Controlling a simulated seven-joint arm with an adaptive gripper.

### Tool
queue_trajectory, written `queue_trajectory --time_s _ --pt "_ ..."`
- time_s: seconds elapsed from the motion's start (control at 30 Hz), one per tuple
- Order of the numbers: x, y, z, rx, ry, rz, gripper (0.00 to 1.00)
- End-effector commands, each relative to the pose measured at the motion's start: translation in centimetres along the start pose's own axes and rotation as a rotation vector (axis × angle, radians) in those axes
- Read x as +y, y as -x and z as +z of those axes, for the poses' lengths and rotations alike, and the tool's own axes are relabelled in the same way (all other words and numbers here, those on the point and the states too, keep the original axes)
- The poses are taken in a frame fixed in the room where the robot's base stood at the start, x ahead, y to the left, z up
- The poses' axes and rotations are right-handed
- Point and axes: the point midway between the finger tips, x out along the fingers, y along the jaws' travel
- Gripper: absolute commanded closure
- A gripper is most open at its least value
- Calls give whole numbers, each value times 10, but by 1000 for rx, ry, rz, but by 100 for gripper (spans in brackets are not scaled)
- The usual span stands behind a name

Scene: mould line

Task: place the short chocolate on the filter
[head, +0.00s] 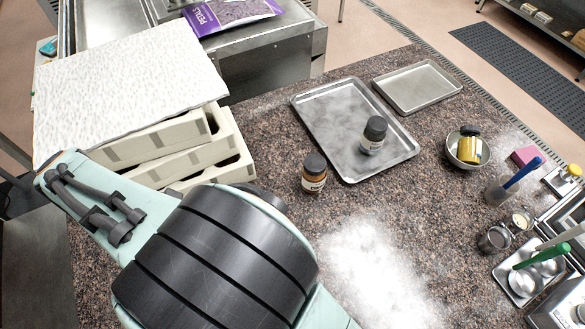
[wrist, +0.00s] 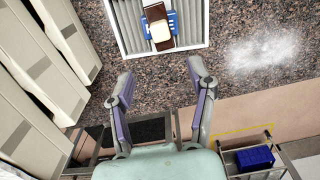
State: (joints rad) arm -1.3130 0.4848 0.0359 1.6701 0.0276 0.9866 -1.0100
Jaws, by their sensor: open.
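A pleated filter (wrist: 129,20) with a white frame lies on the speckled counter at the top of the wrist view, partly cut off. On it are a blue label (wrist: 174,22), a dark brown block (wrist: 154,12) and a cream block (wrist: 160,33) overlapping the brown one. The brown block looks like chocolate; which piece is the short chocolate I cannot tell. My gripper (wrist: 160,70) is open and empty, its fingertips below the filter in the picture and apart from the blocks. In the head view my arm hides the gripper and filter.
Stacked cream moulds (head: 175,150) stand left under a white textured slab (head: 130,85). A metal tray (head: 340,125) holds a dark-capped jar (head: 374,137); another jar (head: 314,174) stands beside it. An empty tray (head: 418,86) and a bowl (head: 455,153) are farther right.

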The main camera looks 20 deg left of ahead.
Motion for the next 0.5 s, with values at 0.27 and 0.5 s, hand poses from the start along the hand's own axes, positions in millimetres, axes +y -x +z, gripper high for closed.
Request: queue_trajectory --time_s 0.27,0.5 --pt "-34 60 193 17 -824 -2 44" --pt "-173 72 296 49 -1773 -22 44"
